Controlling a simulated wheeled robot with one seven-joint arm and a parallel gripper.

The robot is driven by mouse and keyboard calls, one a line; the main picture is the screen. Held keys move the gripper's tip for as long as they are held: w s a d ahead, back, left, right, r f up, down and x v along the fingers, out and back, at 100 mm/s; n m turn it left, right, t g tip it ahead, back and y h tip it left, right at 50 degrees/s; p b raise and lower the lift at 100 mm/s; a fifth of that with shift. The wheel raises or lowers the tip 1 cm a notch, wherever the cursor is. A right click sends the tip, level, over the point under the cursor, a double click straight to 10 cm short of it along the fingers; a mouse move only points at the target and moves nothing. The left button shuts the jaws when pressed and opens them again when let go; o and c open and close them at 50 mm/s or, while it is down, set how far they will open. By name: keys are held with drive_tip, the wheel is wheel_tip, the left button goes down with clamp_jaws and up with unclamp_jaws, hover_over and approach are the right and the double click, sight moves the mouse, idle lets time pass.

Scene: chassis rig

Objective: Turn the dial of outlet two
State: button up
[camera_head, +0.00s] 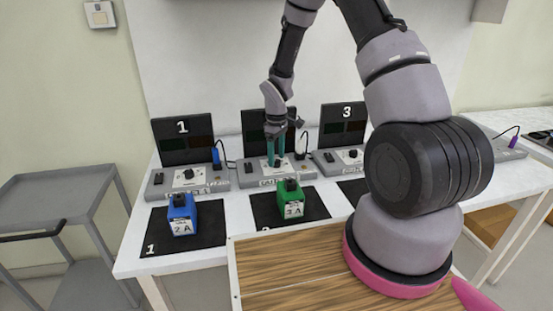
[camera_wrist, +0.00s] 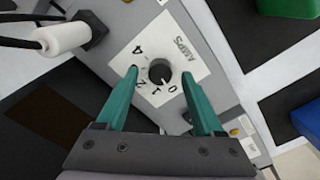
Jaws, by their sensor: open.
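The outlet two unit (camera_head: 253,176) is the middle grey box on the white table, with its dark panel behind. Its black dial (camera_wrist: 160,71) sits on a white plate marked AMPS with numbers 0, 1, 2 and 4 readable around it. My gripper (camera_head: 276,163) reaches down over this unit; its teal fingers hide much of the dial in the head view. In the wrist view my gripper (camera_wrist: 164,80) is open, with one finger on each side of the dial and a visible gap on both sides.
A white plug (camera_wrist: 62,38) stands in the unit beside the dial. Outlet one (camera_head: 187,181) is to the left and outlet three (camera_head: 340,160) to the right. A blue block (camera_head: 182,216) and a green block (camera_head: 290,200) stand on black mats in front.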

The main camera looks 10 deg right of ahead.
sight(277, 160)
wheel_tip(277, 160, up, 10)
drive_tip(key=shift+f, duration=0.25)
